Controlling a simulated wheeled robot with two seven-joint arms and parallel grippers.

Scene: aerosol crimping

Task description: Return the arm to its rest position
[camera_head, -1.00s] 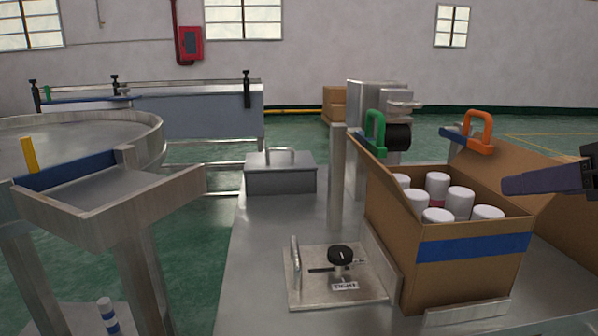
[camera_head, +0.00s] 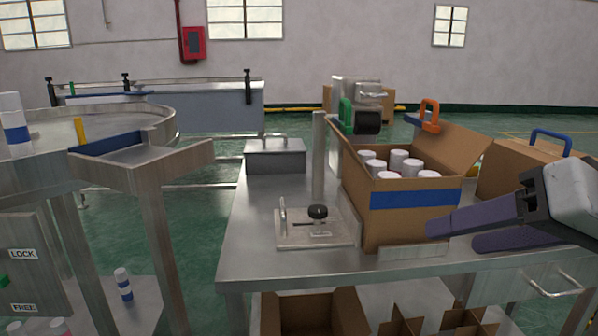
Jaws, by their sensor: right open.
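My right gripper (camera_head: 452,233) comes in from the right edge, in front of the right part of the table. Its two dark purple fingers are apart with nothing between them. It overlaps the lower right corner of an open cardboard box (camera_head: 385,222) in the picture; whether it touches the box I cannot tell. The box has a blue band and holds several white-capped cans (camera_head: 398,159). A green clamp (camera_head: 346,113) and an orange clamp (camera_head: 430,115) sit on its flaps. My left gripper is not in view.
The metal table (camera_head: 255,235) carries a plate with a black knob (camera_head: 318,211), a grey lidded box (camera_head: 276,157) and an upright post. A second cardboard box (camera_head: 520,168) stands at the right. A round feeder table (camera_head: 150,130) is at the left. Open cartons (camera_head: 312,315) lie below the table.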

